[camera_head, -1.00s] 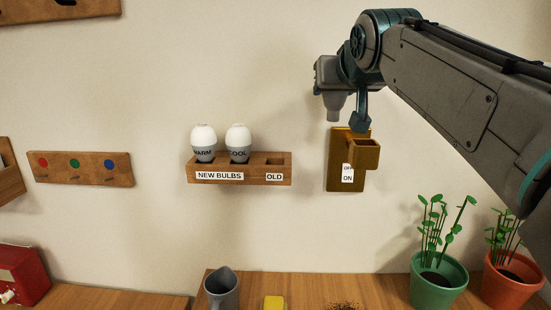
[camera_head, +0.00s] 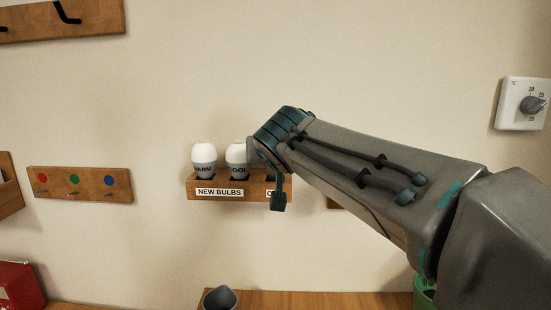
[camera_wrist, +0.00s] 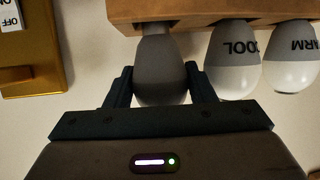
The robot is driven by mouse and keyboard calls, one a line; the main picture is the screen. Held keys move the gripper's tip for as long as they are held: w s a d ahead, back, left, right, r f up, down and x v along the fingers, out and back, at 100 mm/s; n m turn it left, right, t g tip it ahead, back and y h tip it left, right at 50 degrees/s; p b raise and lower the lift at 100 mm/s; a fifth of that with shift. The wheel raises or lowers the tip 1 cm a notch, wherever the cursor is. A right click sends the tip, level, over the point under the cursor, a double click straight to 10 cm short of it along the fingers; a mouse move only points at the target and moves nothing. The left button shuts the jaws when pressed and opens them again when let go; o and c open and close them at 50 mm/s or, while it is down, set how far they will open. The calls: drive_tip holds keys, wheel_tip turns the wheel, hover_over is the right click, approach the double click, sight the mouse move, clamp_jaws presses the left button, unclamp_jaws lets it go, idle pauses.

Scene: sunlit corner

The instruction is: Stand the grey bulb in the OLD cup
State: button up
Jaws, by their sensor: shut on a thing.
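My gripper (camera_wrist: 160,72) is shut on the grey bulb (camera_wrist: 160,65), with one finger on each side of its round part. In the wrist view, which looks upside down, the bulb's narrow neck points to the wooden rack (camera_wrist: 200,8) and meets its edge, beside the COOL bulb. I cannot tell how far the neck is inside the OLD cup. In the head view a dark part of my gripper (camera_head: 278,195) hangs in front of the rack's (camera_head: 232,179) OLD end, covering most of that label. My arm hides the grey bulb and the cup there.
The white WARM bulb (camera_head: 204,159) and COOL bulb (camera_head: 237,158) stand in the rack, COOL close beside my gripper. A brass fixture (camera_wrist: 45,75) with an OFF label is on the wall to the side. A thermostat (camera_head: 522,104) is far right.

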drive_tip(key=shift+f, duration=0.3)
drive_tip(key=shift+f, duration=0.15)
drive_tip(key=o, duration=0.7)
